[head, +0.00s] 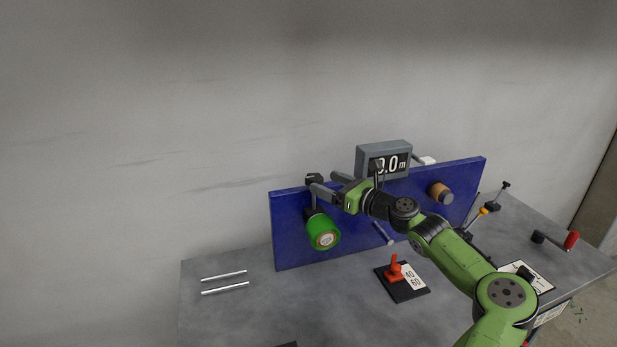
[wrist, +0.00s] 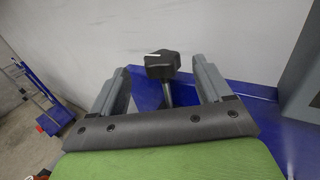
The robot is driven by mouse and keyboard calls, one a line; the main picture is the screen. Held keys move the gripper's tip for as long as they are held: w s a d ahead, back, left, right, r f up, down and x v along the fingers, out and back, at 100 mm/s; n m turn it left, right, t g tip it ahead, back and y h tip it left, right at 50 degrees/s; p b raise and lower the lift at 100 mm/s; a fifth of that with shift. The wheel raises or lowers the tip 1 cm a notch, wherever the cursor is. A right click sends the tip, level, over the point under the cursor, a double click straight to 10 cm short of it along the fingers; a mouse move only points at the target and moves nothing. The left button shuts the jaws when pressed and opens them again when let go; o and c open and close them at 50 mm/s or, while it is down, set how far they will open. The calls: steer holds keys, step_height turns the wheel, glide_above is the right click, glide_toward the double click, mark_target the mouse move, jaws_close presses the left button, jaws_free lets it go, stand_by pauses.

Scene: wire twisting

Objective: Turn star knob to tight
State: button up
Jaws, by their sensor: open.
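The star knob (head: 314,179) is small and black, and sits at the top left edge of the blue panel (head: 288,245), above the green spool (head: 322,232). In the wrist view the knob (wrist: 162,66) shows as a dark lobed head with a short white mark, on a dark stem. My gripper (head: 326,184) is open, its fingers pointing left toward the knob. In the wrist view the knob appears between the two fingertips (wrist: 162,72), with a gap on each side. I cannot tell whether the fingers reach fully around it.
A grey display (head: 384,160) reading in metres stands above the panel, right of my gripper. A brown spool (head: 440,193) hangs farther right. An orange lever on a black base (head: 400,288) and two metal rods (head: 225,283) are on the grey table (head: 310,310). The table's front left is mostly clear.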

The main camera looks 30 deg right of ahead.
mark_target(307, 175)
steer(key=x, duration=0.7)
steer(key=shift+w, duration=0.15)
steer(key=shift+c, duration=0.3)
steer(key=c, duration=0.9)
